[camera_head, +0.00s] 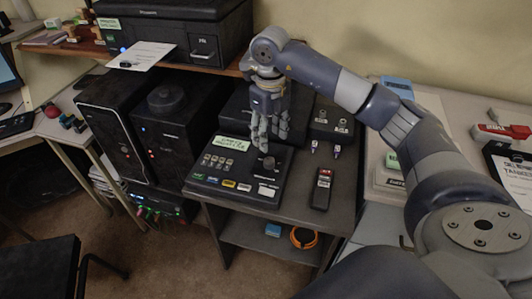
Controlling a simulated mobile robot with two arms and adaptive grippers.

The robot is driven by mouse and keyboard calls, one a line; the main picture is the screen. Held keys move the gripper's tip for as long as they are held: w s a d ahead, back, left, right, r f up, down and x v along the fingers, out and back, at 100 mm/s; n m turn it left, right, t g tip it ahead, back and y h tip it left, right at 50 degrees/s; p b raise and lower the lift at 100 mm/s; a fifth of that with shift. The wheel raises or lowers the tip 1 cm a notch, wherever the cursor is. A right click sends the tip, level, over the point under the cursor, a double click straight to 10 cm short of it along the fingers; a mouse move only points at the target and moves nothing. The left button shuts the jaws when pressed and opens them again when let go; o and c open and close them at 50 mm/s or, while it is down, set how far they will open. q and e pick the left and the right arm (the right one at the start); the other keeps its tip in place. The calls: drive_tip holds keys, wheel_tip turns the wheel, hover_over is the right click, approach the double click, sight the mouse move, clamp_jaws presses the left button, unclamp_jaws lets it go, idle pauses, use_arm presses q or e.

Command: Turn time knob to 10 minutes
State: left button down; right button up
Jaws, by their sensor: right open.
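A black console (212,187) with a sloped top stands on the dark side table. It has a green label, rows of small switches and several coloured buttons. A dark round knob (268,163) sits at its upper right; its pointer and scale are too small to read. My right gripper (268,147) points down from above, its fingertips just above and behind the knob. It is open, with nothing seen between the fingers. Whether a finger touches the knob I cannot tell. My left gripper is not in view.
A black handset (322,188) lies right of the console, and a dark box with two knobs (332,121) stands behind it. Black computer towers (116,128) stand at the left. A printer (180,32) sits on the shelf behind. Some table is free around the handset.

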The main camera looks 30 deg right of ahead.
hover_over(269, 160)
wheel_tip(269, 160, down, 5)
drive_tip(key=shift+s+f+p, duration=0.15)
drive_tip(key=shift+p, duration=0.25)
wheel_tip(269, 160, down, 4)
drive_tip(key=shift+r, duration=0.15)
drive_tip(key=shift+f, duration=0.2)
drive_tip(key=shift+c, duration=0.6)
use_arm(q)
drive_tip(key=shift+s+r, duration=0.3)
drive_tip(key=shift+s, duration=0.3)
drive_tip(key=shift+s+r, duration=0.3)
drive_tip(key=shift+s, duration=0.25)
use_arm(e)
drive_tip(key=c, duration=1)
